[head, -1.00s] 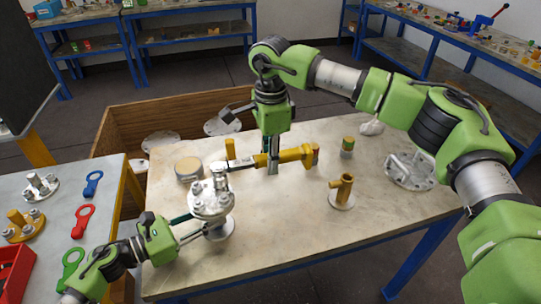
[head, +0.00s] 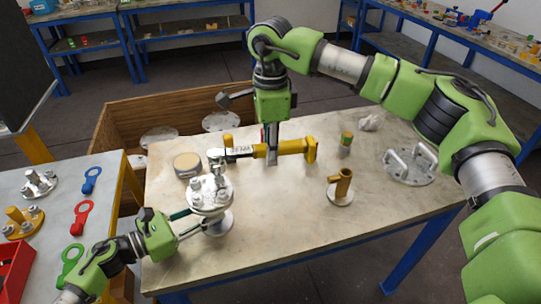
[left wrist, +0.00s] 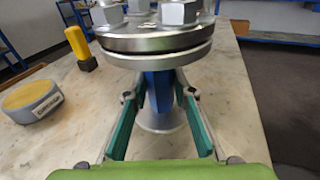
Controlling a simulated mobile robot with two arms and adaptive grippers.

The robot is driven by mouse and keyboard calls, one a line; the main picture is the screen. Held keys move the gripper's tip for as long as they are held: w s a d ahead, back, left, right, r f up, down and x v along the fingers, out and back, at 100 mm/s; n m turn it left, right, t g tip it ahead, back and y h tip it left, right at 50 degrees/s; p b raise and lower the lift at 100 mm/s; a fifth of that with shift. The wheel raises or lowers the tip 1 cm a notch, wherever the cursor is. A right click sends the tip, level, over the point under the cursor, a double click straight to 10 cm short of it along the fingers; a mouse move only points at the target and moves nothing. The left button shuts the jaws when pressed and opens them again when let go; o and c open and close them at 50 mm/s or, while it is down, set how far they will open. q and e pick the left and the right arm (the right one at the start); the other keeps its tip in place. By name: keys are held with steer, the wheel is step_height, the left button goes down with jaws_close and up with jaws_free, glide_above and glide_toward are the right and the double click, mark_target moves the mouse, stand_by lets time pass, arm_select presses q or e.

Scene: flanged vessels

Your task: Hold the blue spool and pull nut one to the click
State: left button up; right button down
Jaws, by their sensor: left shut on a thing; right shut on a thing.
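The blue spool (left wrist: 158,92) stands upright under a stack of round metal flanges (left wrist: 155,40) in the left wrist view. My left gripper (left wrist: 160,108) has its teal fingers on either side of the spool, shut on it. The head view shows the bolted flange top (head: 210,193), with several nuts on it. My right gripper (head: 271,155) is shut on a yellow torque wrench (head: 290,147), held nearly level. The wrench head (head: 215,156) is over the far nut position. I cannot tell which nut it is or whether the socket is fully seated.
Coloured ring tools (head: 82,217) lie on the left bench. The front tabletop is clear.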

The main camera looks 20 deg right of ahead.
arm_select(q)
steer(key=shift+w, duration=0.1)
arm_select(e)
step_height(320, 180, up, 2)
steer(key=shift+r, duration=0.15)
arm_select(q)
steer(key=o, duration=1.1)
steer(key=shift+c, duration=0.2)
arm_select(e)
steer(key=shift+a, duration=0.1)
